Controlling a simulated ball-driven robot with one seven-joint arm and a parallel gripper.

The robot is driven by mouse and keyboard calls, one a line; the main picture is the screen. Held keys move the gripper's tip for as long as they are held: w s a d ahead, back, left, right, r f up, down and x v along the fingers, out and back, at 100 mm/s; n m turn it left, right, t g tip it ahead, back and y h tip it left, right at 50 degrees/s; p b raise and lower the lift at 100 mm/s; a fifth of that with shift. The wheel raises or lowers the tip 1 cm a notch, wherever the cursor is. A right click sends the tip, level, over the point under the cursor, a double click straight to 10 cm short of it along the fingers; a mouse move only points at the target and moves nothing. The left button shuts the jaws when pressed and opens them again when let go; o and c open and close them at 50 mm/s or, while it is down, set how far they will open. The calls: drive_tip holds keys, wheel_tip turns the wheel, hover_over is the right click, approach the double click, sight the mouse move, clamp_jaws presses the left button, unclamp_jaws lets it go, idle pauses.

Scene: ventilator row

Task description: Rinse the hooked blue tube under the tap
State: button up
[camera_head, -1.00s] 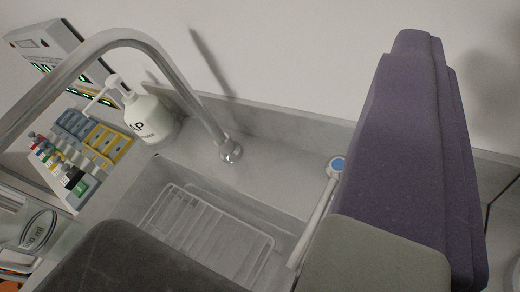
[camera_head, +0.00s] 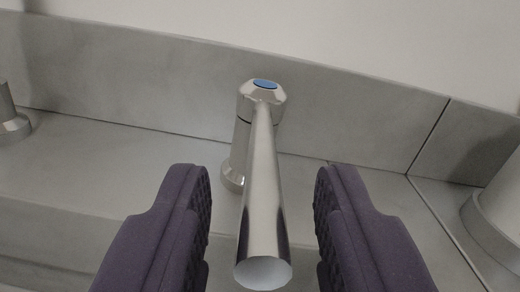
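A chrome tap (camera_head: 262,190) with a blue-topped cap stands at the back of the sink ledge, in the middle of the view. Its spout or lever points toward me, with a round pale end low in the picture. My gripper (camera_head: 263,190) is open, with one purple padded finger on each side of this chrome bar. I see clear gaps between the bar and both fingers. Nothing is held. The hooked blue tube is not seen in this view.
A steel backsplash (camera_head: 150,75) runs behind the tap, below a pale wall. A chrome post base (camera_head: 12,125) shows at the left edge. A pale cylindrical thing (camera_head: 497,215) stands at the right edge. The ledge left of the tap is bare.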

drive_tip(key=shift+w, duration=0.5)
clamp_jaws()
drive_tip(key=d+n+y, duration=0.2)
drive_tip(key=y, duration=0.1)
drive_tip(key=shift+w+d+g, duration=0.2)
drive_tip(key=shift+g, duration=0.1)
unclamp_jaws()
drive_tip(key=shift+s, duration=0.1)
